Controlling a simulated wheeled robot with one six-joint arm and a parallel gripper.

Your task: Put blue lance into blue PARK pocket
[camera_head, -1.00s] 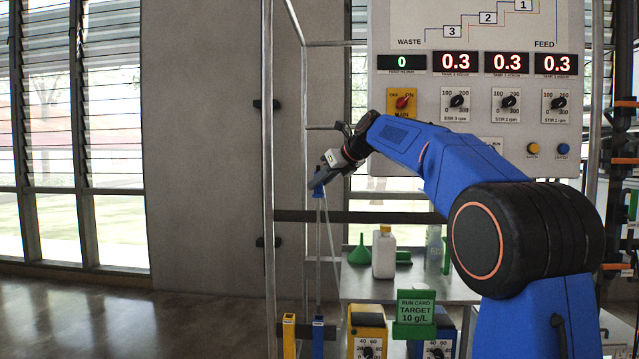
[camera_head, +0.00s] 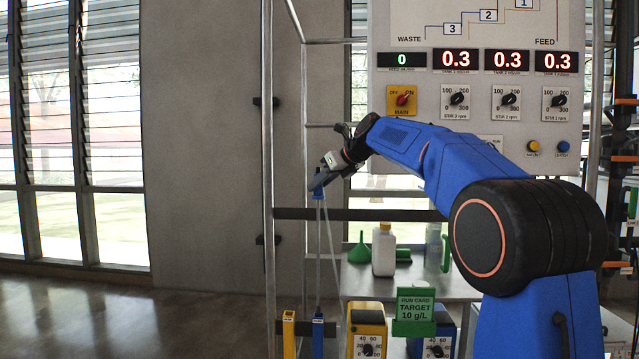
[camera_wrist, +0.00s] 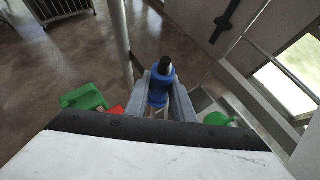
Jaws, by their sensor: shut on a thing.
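My gripper (camera_head: 318,184) is shut on the blue lance (camera_head: 319,196), holding it by its blue upper part. The lance hangs upright, its thin tube running down toward the blue PARK pocket (camera_head: 318,337). In the head view the tube's lower end lines up with the pocket's top; I cannot tell whether it is inside or in front or behind. In the wrist view the lance's blue head (camera_wrist: 161,80) with its dark top sits between the two grey fingers of my gripper (camera_wrist: 160,92). The wrist view does not clearly show the pocket.
A yellow pocket (camera_head: 289,336) stands just left of the blue one. A yellow pump (camera_head: 367,335) and a green run card (camera_head: 414,312) stand to the right. Behind are a white bottle (camera_head: 384,252) and green funnel (camera_head: 360,250) on a bench. A metal frame post (camera_head: 268,150) rises left of the lance.

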